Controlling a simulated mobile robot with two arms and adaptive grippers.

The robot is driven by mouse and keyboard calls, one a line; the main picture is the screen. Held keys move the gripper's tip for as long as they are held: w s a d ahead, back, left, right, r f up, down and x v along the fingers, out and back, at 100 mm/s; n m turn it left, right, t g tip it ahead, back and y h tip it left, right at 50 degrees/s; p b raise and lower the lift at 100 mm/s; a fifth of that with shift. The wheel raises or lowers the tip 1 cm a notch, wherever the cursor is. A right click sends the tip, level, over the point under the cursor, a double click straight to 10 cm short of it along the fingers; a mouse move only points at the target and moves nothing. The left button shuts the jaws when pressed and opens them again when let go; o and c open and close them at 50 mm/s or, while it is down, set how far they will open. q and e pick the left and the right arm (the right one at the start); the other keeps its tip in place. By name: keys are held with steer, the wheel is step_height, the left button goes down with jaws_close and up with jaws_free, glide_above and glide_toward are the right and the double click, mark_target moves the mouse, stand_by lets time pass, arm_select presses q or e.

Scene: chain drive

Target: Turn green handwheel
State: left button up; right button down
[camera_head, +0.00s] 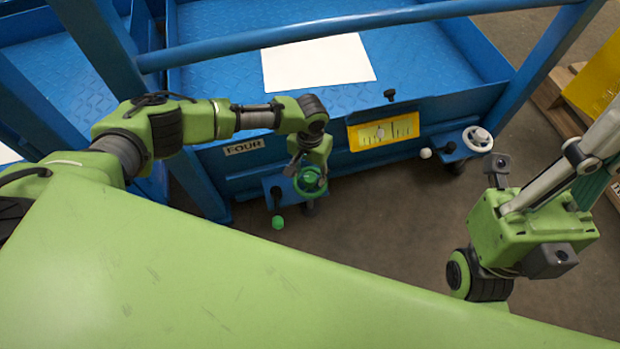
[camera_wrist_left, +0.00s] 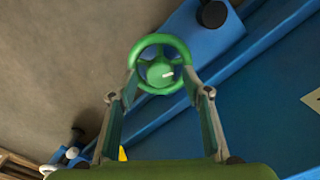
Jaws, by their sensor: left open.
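The green handwheel (camera_head: 310,182) is mounted on a blue bracket low on the front of the blue frame, left of centre. In the left wrist view the handwheel (camera_wrist_left: 160,47) shows as a green rim with a hub, a white mark on the hub. My left gripper (camera_head: 308,168) is at the handwheel, and its open fingers (camera_wrist_left: 161,92) reach toward opposite sides of the rim. I cannot tell whether they touch it. A green knob (camera_head: 278,222) hangs beside the wheel.
A white handwheel (camera_head: 477,139) with a white knob (camera_head: 425,153) sits at the right of the frame. A yellow gauge plate (camera_head: 383,131), a FOUR label (camera_head: 244,147) and a white sheet (camera_head: 317,62) are on the blue frame. Grey floor lies open in front.

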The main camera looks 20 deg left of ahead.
arm_select(q)
steer(key=shift+f, duration=0.95)
steer(key=c, duration=1.1)
